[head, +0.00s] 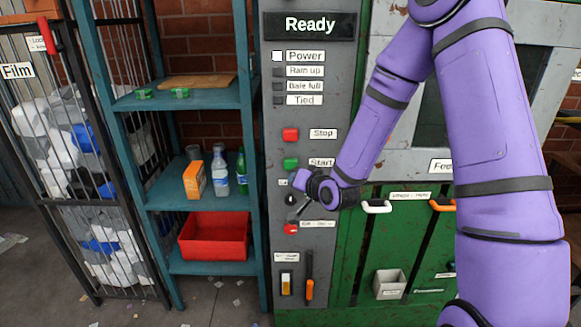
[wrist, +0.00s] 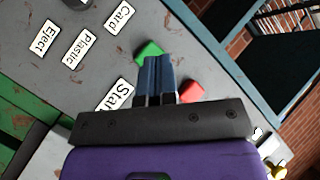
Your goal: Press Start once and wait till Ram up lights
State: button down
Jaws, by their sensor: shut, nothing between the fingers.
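The green Start button (head: 291,163) is on the grey control panel (head: 341,70), below the red Stop button (head: 291,134). In the wrist view, Start (wrist: 148,50) is partly hidden behind my gripper (wrist: 157,60). Its blue fingers are shut and empty, with the tips close against the button's edge in the picture. I cannot tell whether they touch it. The Ram up lamp (head: 278,72) is dark. The Power lamp (head: 277,56) is lit white. The display (head: 310,26) reads "Ready".
A black selector knob (head: 290,199) and a red button (head: 291,229) sit below Start, close to my wrist. A teal shelf (head: 200,268) with a red bin (head: 213,237) stands left of the panel. Green doors (head: 390,250) with handles are at the right.

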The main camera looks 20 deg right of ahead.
aim_at(290, 164)
jog(key=s+n+y, duration=0.1)
jog(key=s+a+f+n+y, duration=0.1)
jog(key=s+a+n+y, duration=0.1)
jog(key=shift+f+t, duration=0.3)
jog(key=shift+t, duration=0.1)
jog(key=shift+w, duration=0.2)
jog(key=w+d, duration=0.2)
jog(key=w, duration=0.6)
jog(key=shift+d, duration=0.35)
jog(key=shift+w, duration=0.25)
dwell(1.6)
jog(key=shift+w+d, duration=0.15)
jog(key=shift+w, duration=0.1)
